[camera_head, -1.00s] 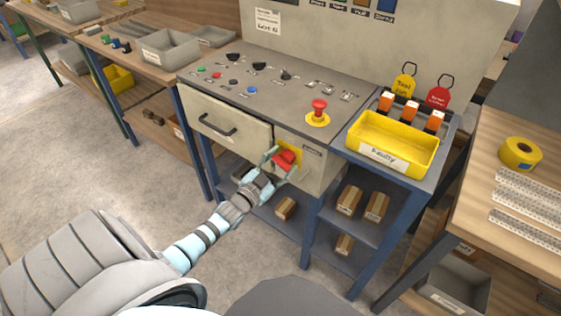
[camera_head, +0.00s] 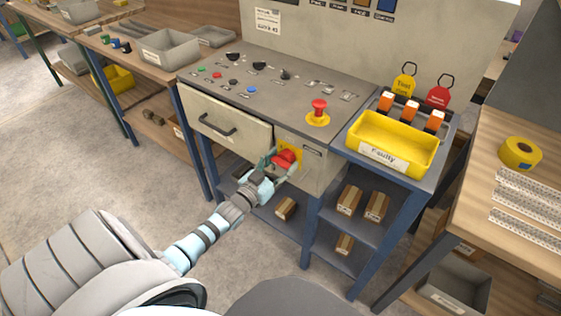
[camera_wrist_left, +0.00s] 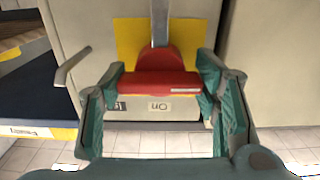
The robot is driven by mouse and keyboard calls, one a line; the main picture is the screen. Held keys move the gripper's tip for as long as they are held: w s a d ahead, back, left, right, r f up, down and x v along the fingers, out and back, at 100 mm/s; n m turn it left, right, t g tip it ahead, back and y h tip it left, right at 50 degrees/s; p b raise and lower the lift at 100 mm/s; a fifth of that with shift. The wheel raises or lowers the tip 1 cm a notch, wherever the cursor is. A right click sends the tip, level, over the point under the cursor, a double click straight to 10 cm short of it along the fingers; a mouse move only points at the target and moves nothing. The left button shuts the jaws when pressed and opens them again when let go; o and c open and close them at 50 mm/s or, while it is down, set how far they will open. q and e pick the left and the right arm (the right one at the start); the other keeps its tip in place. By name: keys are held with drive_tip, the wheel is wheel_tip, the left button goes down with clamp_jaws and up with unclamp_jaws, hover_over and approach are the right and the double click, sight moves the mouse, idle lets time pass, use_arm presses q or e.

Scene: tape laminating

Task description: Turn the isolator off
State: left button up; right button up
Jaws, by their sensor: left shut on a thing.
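The isolator is a red rotary handle (camera_head: 286,156) on a yellow plate (camera_wrist_left: 131,42), on the front of the grey control console. In the left wrist view the red handle (camera_wrist_left: 160,84) lies crosswise between the fingers, with an "On" label (camera_wrist_left: 158,106) beside it. My left gripper (camera_head: 281,163) reaches the handle from the front. In the left wrist view my left gripper (camera_wrist_left: 161,88) has one finger at each end of the red bar and is shut on it. Part of the handle is hidden by the fingers in the head view. My right gripper is not in view.
A drawer handle (camera_head: 217,126) sticks out left of the isolator. A red emergency button (camera_head: 319,108) stands on the console top above. A yellow "Faulty" tray (camera_head: 394,139) is to the right. Boxes (camera_head: 348,199) lie on shelves below. The floor in front is open.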

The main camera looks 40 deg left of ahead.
use_arm(q)
drive_tip(key=shift+f, duration=0.1)
drive_tip(key=o, duration=1.7)
drive_tip(key=shift+s, duration=0.3)
drive_tip(key=s, duration=1.1)
drive_tip(key=shift+s+d, duration=0.15)
drive_tip(key=shift+s, duration=0.1)
